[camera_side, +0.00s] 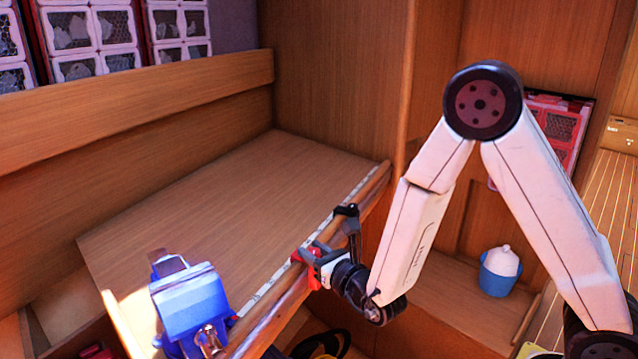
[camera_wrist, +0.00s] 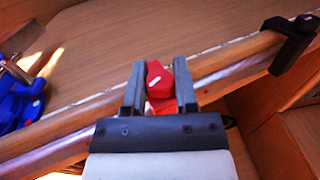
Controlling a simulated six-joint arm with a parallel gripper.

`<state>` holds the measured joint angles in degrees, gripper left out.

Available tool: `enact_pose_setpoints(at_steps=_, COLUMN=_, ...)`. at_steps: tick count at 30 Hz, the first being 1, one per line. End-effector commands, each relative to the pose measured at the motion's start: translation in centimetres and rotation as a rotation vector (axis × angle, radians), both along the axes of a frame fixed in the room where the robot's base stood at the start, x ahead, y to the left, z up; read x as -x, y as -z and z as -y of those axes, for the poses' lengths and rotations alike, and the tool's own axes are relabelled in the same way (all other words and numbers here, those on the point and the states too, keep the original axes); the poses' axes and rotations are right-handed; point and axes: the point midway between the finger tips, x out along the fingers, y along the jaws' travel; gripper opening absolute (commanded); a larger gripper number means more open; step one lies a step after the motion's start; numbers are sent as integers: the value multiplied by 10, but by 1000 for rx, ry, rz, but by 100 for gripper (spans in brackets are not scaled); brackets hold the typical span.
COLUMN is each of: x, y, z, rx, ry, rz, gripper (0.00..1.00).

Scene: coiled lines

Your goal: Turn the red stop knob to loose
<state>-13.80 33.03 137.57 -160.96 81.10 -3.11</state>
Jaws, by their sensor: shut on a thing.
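The red stop knob (camera_wrist: 154,76) sits at the wooden front rail and has a small pale mark on its face. In the wrist view it lies between the two dark fingers of my gripper (camera_wrist: 159,88), which is shut on it. In the side view my gripper (camera_side: 308,262) reaches the rail from the right, and red parts of the knob (camera_side: 298,256) show at the fingertips. Part of the knob is hidden by the fingers. I cannot tell which setting the pale mark stands for.
A blue vise (camera_side: 190,300) stands left of the knob; it also shows in the wrist view (camera_wrist: 18,108). A black clamp (camera_side: 350,222) sits on the rail (camera_side: 262,322) to the right. The wooden board (camera_side: 230,200) behind is bare. A blue pot (camera_side: 498,275) stands on the lower shelf.

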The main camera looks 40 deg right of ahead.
Motion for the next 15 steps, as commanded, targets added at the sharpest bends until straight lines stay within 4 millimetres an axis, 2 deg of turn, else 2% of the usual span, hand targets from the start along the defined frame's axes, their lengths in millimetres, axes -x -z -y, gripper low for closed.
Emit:
enact_pose_setpoints(at_steps=11, x=0, y=-1, z=0, rx=-2, ry=-16, rz=2, gripper=0)
enact_pose_setpoints(at_steps=12, x=0, y=-1, z=0, rx=-1, ry=-16, rz=2, gripper=42)
enact_pose_setpoints(at_steps=15, x=0, y=-1, z=0, rx=-1, ry=-16, rz=2, gripper=72)
